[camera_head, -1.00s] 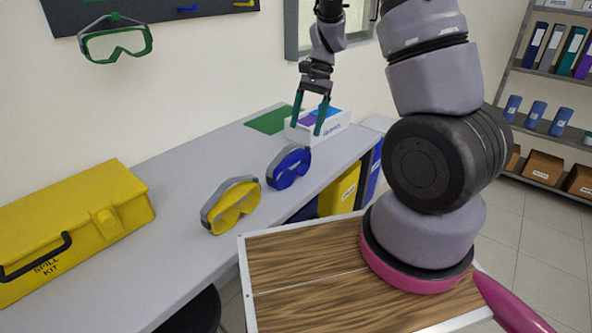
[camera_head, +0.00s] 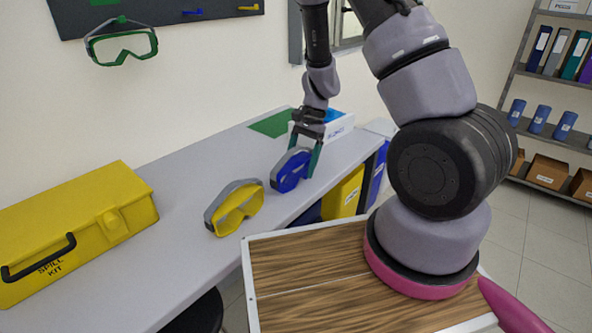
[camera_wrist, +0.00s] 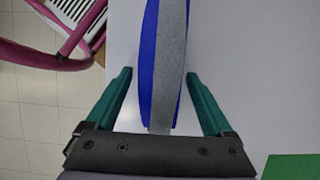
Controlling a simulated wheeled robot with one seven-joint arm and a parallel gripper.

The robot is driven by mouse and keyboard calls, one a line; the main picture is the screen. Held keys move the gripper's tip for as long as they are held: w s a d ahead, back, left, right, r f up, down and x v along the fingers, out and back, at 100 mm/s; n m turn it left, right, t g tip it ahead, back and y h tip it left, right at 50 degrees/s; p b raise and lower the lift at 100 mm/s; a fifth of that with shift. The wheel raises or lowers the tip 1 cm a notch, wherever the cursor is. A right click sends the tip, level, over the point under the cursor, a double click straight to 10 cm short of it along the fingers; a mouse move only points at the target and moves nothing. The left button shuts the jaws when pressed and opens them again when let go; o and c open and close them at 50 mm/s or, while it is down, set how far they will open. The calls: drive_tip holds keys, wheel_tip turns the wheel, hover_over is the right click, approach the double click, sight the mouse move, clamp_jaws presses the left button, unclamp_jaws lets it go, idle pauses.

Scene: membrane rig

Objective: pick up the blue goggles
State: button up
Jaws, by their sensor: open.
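The blue goggles (camera_head: 291,171) stand on the grey bench near its front edge, with a grey strap behind the blue frame. In the wrist view the goggles (camera_wrist: 161,70) run lengthwise between my two fingers, with clear space on both sides. My gripper (camera_head: 304,160) is down at the goggles, its teal fingers on either side of them. In the wrist view my gripper (camera_wrist: 160,85) is open, and neither finger visibly touches the goggles. In the head view the goggles partly hide the fingers.
Yellow goggles (camera_head: 235,207) stand to the left on the bench (camera_head: 180,195), beyond them a yellow spill kit case (camera_head: 75,228). Green goggles (camera_head: 122,46) hang on the wall board.

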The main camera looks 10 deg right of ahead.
clamp_jaws()
wheel_tip(320, 180, up, 19)
drive_tip(key=shift+f, duration=0.2)
idle(0.8)
